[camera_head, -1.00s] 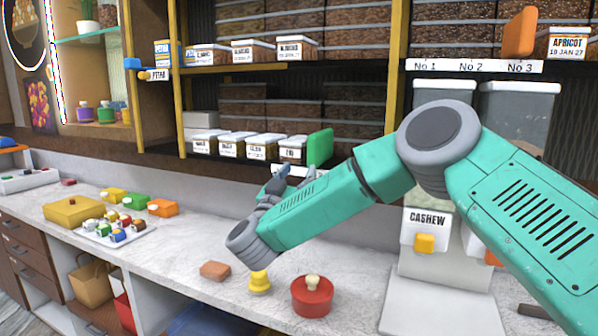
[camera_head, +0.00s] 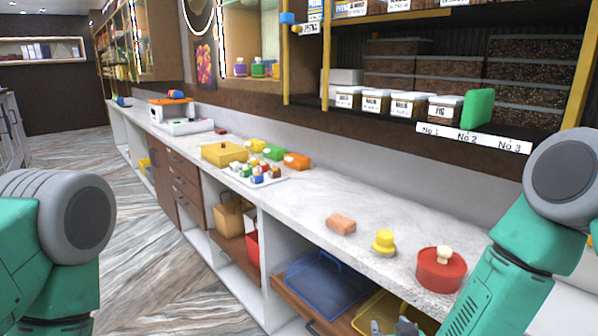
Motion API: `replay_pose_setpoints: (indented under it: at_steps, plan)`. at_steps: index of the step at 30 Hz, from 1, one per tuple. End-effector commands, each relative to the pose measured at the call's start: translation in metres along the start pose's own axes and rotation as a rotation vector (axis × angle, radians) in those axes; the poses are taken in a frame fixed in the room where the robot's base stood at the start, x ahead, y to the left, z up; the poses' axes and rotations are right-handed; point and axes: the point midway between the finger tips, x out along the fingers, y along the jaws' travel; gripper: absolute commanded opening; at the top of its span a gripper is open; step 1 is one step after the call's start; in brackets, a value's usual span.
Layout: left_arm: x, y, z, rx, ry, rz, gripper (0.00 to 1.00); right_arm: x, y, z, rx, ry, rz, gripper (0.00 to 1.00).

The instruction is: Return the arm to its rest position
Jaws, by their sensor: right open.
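My right arm (camera_head: 497,289) comes in at the right edge and slopes down to the bottom of the view. My right gripper (camera_head: 394,327) shows only in part at the bottom edge, in front of the counter and over the open drawer area. Its grey fingertips are apart and I see nothing between them. My left arm (camera_head: 60,230) shows at the left edge, over the floor side. Its gripper is out of view.
The counter (camera_head: 330,195) holds a red lidded pot (camera_head: 439,274), a yellow knobbed piece (camera_head: 383,243), a pink block (camera_head: 341,224) and a tray of sweets (camera_head: 262,177). An open drawer with a blue tray (camera_head: 325,285) juts below. The floor (camera_head: 150,240) at left is clear.

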Motion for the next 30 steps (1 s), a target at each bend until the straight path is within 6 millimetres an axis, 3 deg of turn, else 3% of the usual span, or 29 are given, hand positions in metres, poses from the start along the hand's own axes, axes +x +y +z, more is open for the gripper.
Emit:
replay_pose_setpoints:
  at_steps: [1, 6, 9, 12, 15, 19, 22, 30]
  plan:
    - [0.008, 0.0, 0.0, 0.0, 0.0, 0.0, 0.34, -0.011, -0.004, 0.041, -0.004, -0.093, -0.04, 0.43]
    - [0.022, 0.0, 0.001, 0.0, 0.0, 0.0, 0.34, -0.07, 0.0, 0.158, 0.012, -0.427, -0.126, 0.43]
    - [0.03, 0.0, 0.002, 0.0, 0.0, 0.0, 0.34, -0.116, 0.01, 0.216, 0.024, -0.629, -0.14, 0.43]
    - [0.037, 0.0, 0.002, 0.0, 0.0, 0.0, 0.34, -0.162, 0.023, 0.26, 0.038, -0.81, -0.13, 0.43]
    - [0.042, 0.0, 0.002, 0.0, 0.0, 0.0, 0.34, -0.201, 0.035, 0.286, 0.049, -0.947, -0.109, 0.43]
    - [0.045, 0.0, 0.002, 0.0, 0.0, 0.0, 0.34, -0.231, 0.046, 0.303, 0.056, -1.051, -0.085, 0.43]
    - [0.045, 0.0, 0.002, 0.0, 0.0, 0.0, 0.34, -0.24, 0.049, 0.307, 0.06, -1.08, -0.076, 0.43]
    - [0.044, 0.0, 0.002, 0.0, 0.0, 0.0, 0.34, -0.24, 0.049, 0.306, 0.061, -1.08, -0.076, 0.43]
